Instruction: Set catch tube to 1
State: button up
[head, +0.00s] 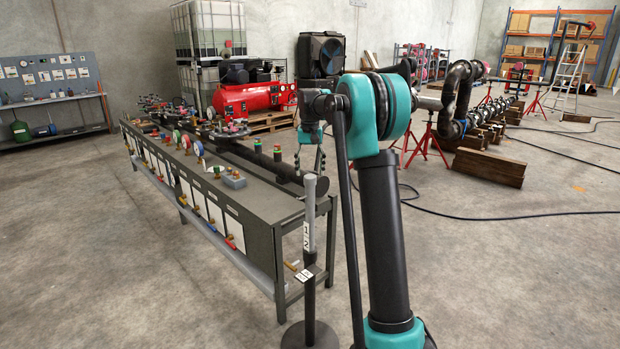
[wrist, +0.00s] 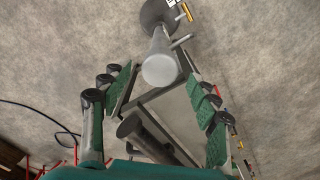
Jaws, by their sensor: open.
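The catch tube appears to be the light grey upright tube (head: 310,205) on a dark post with a round floor base, in front of the bench's near end. In the wrist view, the tube (wrist: 160,66) is seen from above, its round top between the far ends of my fingers. A short side peg sticks out near its top. A white label with dark marks (head: 308,237) is on it, too small to read. My gripper (head: 309,165) is open and empty, pointing down just above the tube top. I cannot tell whether the fingers touch it.
A long grey bench (head: 250,205) with gauges, valves and a dark pipe (head: 275,165) stands close behind and left. A small plate (head: 304,276) with an orange-tipped lever is low on the post. Red pipe stands (head: 428,145) are at right. Floor in front is clear.

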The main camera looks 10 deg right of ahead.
aim_at(310, 176)
jog(key=shift+f, duration=1.65)
grip_shut()
